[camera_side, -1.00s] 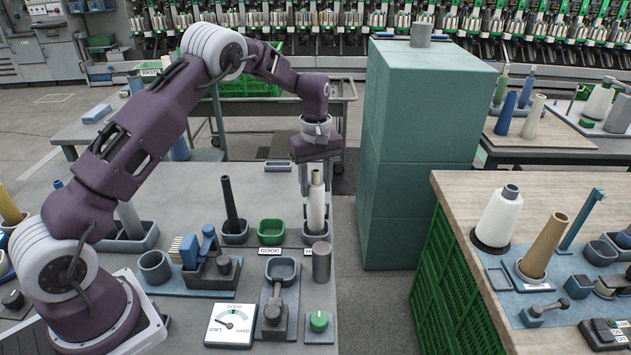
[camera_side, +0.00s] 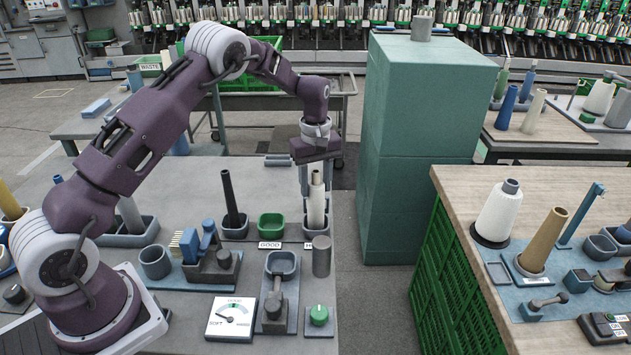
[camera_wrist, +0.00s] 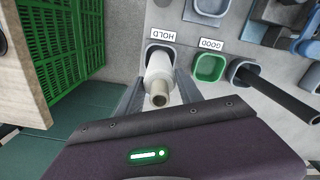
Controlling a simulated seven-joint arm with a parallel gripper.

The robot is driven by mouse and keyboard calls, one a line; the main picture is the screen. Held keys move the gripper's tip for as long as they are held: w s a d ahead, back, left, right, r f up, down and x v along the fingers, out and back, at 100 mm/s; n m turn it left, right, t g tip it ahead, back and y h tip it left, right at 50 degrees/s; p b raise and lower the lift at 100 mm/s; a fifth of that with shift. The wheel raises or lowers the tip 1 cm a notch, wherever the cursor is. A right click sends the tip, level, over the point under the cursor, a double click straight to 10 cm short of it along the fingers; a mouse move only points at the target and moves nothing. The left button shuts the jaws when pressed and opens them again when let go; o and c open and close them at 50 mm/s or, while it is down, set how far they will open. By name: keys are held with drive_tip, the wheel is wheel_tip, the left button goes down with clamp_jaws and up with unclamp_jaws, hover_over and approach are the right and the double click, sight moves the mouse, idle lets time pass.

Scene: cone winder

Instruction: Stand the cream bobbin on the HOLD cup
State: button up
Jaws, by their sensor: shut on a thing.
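The cream bobbin (camera_side: 316,208) stands upright at the HOLD cup (camera_side: 306,226), with its narrow tan tip up. In the wrist view the bobbin (camera_wrist: 159,68) is seen from above, tip toward the camera, with its far end at the HOLD cup (camera_wrist: 152,46). My gripper (camera_side: 315,190) points down with its fingers on either side of the bobbin, shut on it. The fingers also show in the wrist view (camera_wrist: 158,90). The bobbin's foot is partly hidden by the cup's rim, so I cannot tell whether it touches the cup's floor.
The green GOOD cup (camera_side: 271,225) and a cup with a dark tube (camera_side: 231,195) stand left of the HOLD cup. A grey cylinder (camera_side: 321,256) stands just in front. A tall green cabinet (camera_side: 420,150) rises to the right, across a gap.

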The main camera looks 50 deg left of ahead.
sight(315, 171)
drive_tip(key=o, duration=1.3)
drive_tip(key=shift+o, duration=0.2)
wheel_tip(315, 171, up, 7)
drive_tip(key=shift+r, duration=0.1)
